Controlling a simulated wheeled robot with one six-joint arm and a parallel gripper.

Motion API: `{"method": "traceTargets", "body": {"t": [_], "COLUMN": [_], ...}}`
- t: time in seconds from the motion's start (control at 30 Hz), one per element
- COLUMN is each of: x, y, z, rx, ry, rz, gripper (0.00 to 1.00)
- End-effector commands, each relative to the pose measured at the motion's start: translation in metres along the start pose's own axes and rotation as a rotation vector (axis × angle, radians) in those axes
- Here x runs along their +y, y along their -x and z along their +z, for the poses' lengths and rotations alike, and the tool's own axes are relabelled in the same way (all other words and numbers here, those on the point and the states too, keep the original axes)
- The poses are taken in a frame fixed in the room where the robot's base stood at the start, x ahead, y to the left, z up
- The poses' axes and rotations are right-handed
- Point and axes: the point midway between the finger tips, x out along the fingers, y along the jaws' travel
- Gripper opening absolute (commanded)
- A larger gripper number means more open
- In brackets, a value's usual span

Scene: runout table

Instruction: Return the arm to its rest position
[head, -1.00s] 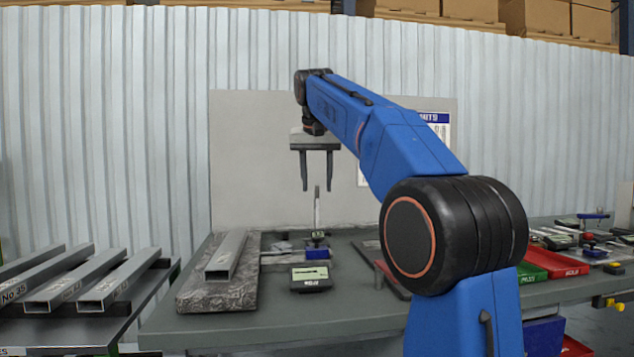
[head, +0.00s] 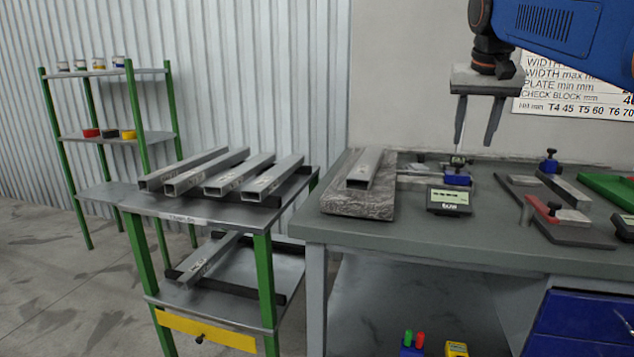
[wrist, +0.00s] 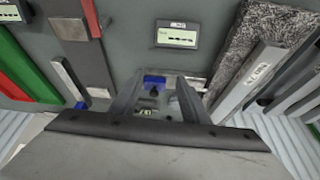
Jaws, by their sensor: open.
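My gripper (head: 477,120) hangs from my blue arm, at the upper right of the head view. Its two dark fingers point down, apart, with nothing between them. It is above the back of the grey workbench (head: 420,238), over a blue-based gauge stand (head: 457,175). In the wrist view my gripper (wrist: 160,80) shows its fingers spread, with the blue-based stand (wrist: 154,82) seen between them, below. I cannot tell the exact height of the fingers above the bench.
A square tube (head: 366,168) lies on a stone plate (head: 335,203). A display (head: 449,200) stands beside it. Clamps and a green tray (head: 612,188) are at right. Several tubes lie on a rack table (head: 150,203); a green-post shelf (head: 103,137) stands behind. A wall chart (head: 570,75) is behind my arm.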

Motion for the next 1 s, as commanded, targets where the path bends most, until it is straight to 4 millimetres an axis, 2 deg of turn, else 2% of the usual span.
{"method": "traceTargets", "body": {"t": [0.03,0.27,0.47,0.8,0.9,1.0], "x": [0.001,0.007,0.015,0.030,0.035,0.039], "y": [-0.004,-0.034,-0.069,-0.144,-0.168,-0.187], "z": [0.021,0.105,0.183,0.320,0.356,0.385], "rx": [0.000,0.002,0.006,0.014,0.017,0.020], "ry": [0.019,0.099,0.163,0.263,0.287,0.306], "rz": [-0.008,-0.041,-0.070,-0.115,-0.128,-0.136], "gripper": [0.42,0.42,0.42,0.42,0.42,0.42]}}
